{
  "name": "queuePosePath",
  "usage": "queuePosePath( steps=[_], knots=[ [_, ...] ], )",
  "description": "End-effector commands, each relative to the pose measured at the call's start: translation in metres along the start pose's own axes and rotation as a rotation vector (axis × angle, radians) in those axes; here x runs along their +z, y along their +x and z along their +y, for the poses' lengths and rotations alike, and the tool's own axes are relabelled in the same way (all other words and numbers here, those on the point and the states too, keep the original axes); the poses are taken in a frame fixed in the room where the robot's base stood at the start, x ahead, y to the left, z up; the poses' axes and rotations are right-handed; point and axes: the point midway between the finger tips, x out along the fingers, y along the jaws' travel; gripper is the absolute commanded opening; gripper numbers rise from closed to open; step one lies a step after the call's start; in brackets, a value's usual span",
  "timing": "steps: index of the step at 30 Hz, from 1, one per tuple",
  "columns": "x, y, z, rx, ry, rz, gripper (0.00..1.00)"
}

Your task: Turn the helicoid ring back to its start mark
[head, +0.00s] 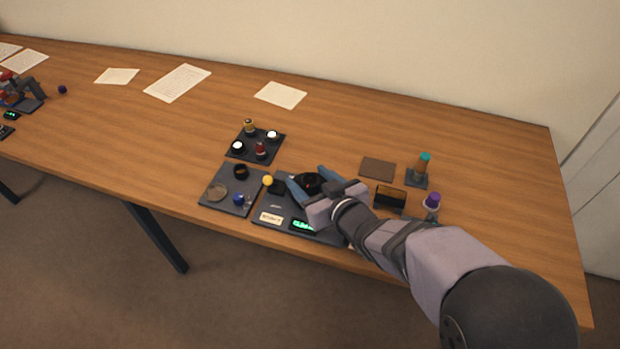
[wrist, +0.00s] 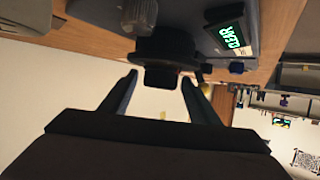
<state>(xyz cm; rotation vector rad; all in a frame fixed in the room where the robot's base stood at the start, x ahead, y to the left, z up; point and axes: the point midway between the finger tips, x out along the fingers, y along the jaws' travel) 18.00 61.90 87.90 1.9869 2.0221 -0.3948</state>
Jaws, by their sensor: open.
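A black round lens part (head: 308,181) with a small red spot stands on the dark station plate (head: 262,207); I take it to carry the helicoid ring. My gripper (head: 304,175) is open, its two blue fingers on either side of this part. In the wrist view, my gripper (wrist: 159,77) has its fingertips apart, with the black part (wrist: 165,52) ahead and between them. I see a gap on both sides there; contact is not clear. The start mark cannot be made out.
A green-lit display (head: 302,225) sits on the plate's front; it reads "CLEAR" in the wrist view (wrist: 232,36). A yellow ball (head: 267,180) is to the left. A parts tray (head: 212,204) lies further left. A dark open box (head: 390,197) and bottle stands are to the right.

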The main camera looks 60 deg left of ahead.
Motion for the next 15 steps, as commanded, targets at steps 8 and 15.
queuePosePath(
  steps=[8,15],
  knots=[
    [0.0001,-0.0003,0.0001,0.000,0.000,0.000,0.14],
    [-0.0010,-0.0009,0.0009,-0.015,-0.006,-0.001,0.14]
  ],
)
